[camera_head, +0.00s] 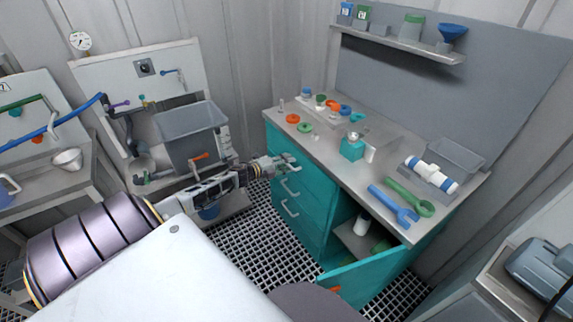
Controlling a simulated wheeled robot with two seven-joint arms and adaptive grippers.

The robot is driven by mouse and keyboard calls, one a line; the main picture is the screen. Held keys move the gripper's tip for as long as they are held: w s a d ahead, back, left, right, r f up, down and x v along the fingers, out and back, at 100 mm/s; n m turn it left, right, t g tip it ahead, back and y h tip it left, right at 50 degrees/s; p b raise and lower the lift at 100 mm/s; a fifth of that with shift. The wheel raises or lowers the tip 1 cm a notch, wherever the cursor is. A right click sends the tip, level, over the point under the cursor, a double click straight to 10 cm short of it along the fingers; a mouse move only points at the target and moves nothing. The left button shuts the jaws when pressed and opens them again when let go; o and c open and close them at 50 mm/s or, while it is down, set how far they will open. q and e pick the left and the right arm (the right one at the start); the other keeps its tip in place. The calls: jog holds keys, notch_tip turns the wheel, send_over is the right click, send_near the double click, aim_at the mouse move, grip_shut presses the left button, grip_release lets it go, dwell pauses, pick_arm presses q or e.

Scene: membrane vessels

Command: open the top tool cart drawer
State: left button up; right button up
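The teal tool cart (318,198) stands against the far walls, with a column of drawers on its left side. The top drawer (278,145) looks flush with the cart front. My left arm reaches across from the left, and its gripper (288,163) is at the front of the top drawer, where it hides most of the handle. The fingers are too small to tell whether they are open or closed around the handle. The lower drawers show pale handles (290,188). My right gripper is not in view.
The lower cart door (365,277) hangs open at the right. Blue (394,207) and green (408,196) wrenches and a teal box (352,149) lie on the cart top. A grey bin (190,135) stands left of the cart. The grated floor (253,240) before the drawers looks clear.

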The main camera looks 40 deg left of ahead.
pick_arm(q)
jog(key=shift+c, duration=0.3)
grip_shut()
jog(key=shift+s, duration=0.2)
